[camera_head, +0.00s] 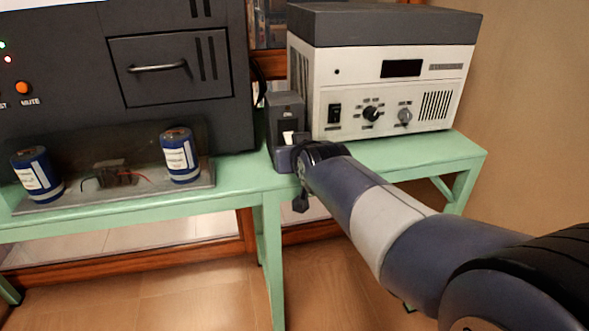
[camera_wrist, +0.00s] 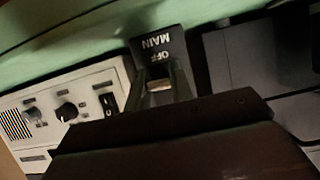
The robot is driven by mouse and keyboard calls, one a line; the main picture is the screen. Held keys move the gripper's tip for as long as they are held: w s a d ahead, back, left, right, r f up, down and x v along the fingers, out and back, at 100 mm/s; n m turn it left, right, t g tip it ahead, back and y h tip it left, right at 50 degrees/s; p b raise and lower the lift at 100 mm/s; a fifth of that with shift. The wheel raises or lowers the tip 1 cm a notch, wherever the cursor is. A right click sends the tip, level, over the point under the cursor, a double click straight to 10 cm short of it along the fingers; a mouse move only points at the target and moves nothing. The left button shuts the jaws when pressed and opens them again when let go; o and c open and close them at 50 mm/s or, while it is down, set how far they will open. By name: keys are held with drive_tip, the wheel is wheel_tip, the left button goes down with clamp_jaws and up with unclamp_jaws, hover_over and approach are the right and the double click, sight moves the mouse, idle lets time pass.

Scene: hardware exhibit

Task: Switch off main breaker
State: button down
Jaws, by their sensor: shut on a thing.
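The main breaker is a narrow dark grey box (camera_head: 286,108) standing on the green bench between the dark cabinet and the white-fronted unit. Its small pale lever (camera_head: 288,138) shows on the front in the head view. In the wrist view, its black label (camera_wrist: 158,43) reads "MAIN" and "OFF" upside down. My gripper (camera_wrist: 160,88) is at the front of the breaker, its fingertips shut on the pale lever below the label. In the head view, my wrist hides most of the fingers. I cannot tell which position the lever is in.
The white-fronted unit (camera_head: 390,92) with knobs and a black rocker switch stands close on the right. The dark cabinet (camera_head: 170,75) stands on the left. Two blue cylinders sit on a tray (camera_head: 110,196) on the green bench (camera_head: 235,175). Open floor lies in front.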

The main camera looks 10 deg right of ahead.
drive_tip(key=shift+w+f+t+b, duration=0.2)
drive_tip(key=shift+f+t+b, duration=0.9)
drive_tip(key=shift+b, duration=2)
drive_tip(key=shift+r+b, duration=0.15)
drive_tip(key=shift+b, duration=0.25)
drive_tip(key=shift+w+r+t+b, duration=0.1)
drive_tip(key=shift+w+t+b, duration=0.05)
drive_tip(key=shift+t+b, duration=0.45)
drive_tip(key=c, duration=1.2)
unclamp_jaws()
drive_tip(key=shift+c, duration=0.2)
